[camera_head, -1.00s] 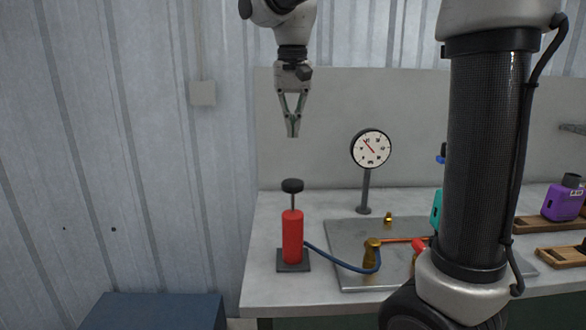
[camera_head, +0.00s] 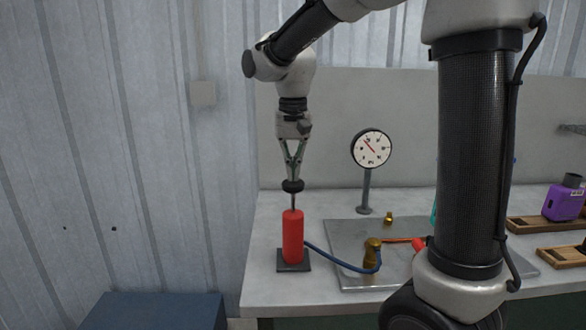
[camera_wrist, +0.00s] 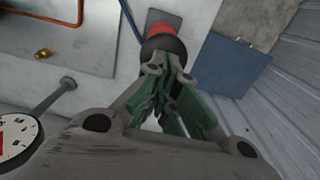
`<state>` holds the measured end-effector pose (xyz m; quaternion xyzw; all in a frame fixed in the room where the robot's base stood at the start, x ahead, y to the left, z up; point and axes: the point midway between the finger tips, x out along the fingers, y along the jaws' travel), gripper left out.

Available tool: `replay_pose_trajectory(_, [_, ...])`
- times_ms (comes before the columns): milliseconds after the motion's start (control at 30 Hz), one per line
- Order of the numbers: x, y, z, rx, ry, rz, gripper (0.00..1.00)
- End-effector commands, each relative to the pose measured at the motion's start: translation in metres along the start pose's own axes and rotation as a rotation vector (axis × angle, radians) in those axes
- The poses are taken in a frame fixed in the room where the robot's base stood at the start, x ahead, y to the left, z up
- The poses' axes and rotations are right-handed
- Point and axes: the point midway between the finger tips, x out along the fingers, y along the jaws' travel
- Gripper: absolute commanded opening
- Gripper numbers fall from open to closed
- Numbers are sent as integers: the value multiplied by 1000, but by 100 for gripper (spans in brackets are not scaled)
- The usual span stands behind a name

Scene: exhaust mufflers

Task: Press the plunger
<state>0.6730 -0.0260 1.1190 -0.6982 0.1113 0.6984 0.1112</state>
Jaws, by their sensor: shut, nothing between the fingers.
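The red pump (camera_head: 292,238) stands upright on a dark square base at the left of the bench. Its black plunger knob (camera_head: 292,186) sits at the top of a thin rod, which shows raised above the red cylinder. My gripper (camera_head: 292,178) points straight down, shut and empty, with its fingertips at the top of the knob. They look to be touching it or very nearly so. In the wrist view my gripper's fingertips (camera_wrist: 165,62) partly cover the black knob (camera_wrist: 163,45), with the red cylinder (camera_wrist: 160,28) behind it.
A blue hose (camera_head: 340,263) runs from the pump to a brass fitting (camera_head: 372,250) on a metal plate (camera_head: 350,232). A round dial gauge (camera_head: 371,148) stands behind. A purple container (camera_head: 563,203) is at the right. A blue box (camera_head: 155,312) lies below left.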

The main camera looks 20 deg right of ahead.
Motion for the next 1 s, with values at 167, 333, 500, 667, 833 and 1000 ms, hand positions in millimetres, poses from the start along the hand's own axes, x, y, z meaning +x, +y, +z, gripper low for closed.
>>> replay_pose_trajectory(167, [22, 0, 1, 0, -4, 3, 0])
replay_pose_trajectory(333, [50, 0, 0, 0, -3, 2, 0])
replay_pose_trajectory(500, [57, 0, 0, 0, -1, 0, 0])
replay_pose_trajectory(667, [57, 0, 1, 0, -2, 1, 0])
replay_pose_trajectory(833, [53, 1, 0, 1, -2, 1, 0])
replay_pose_trajectory(1000, [28, 6, -5, 3, 4, -2, 0])
